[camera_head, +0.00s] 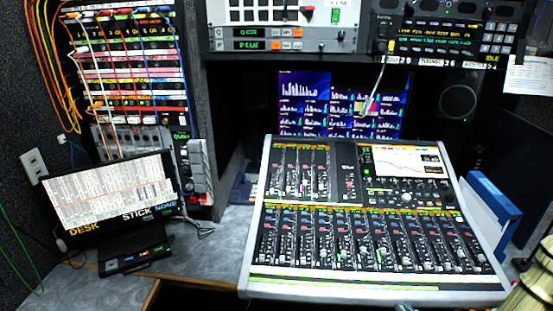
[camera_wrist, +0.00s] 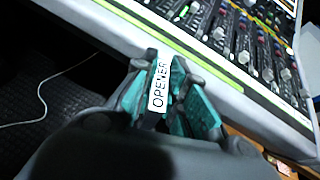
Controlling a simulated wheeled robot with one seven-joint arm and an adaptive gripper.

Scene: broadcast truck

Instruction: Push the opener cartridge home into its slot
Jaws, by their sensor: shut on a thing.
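The opener cartridge (camera_wrist: 158,88) shows in the wrist view as a narrow piece with a white label reading "OPENER". It stands between the teal finger pads of my gripper (camera_wrist: 168,92), which is shut on it. The cartridge is held near the front edge of the mixing console (camera_wrist: 215,72). I cannot tell which opening is the cartridge's slot in either view.
The mixing console (camera_head: 375,282) fills the desk's middle right in the head view. A small screen (camera_head: 110,190) reading "DESK STICK NONE" stands at left, with a small black unit (camera_head: 135,260) below. Rack units (camera_head: 280,39) hang above. Loose cables run down the left wall.

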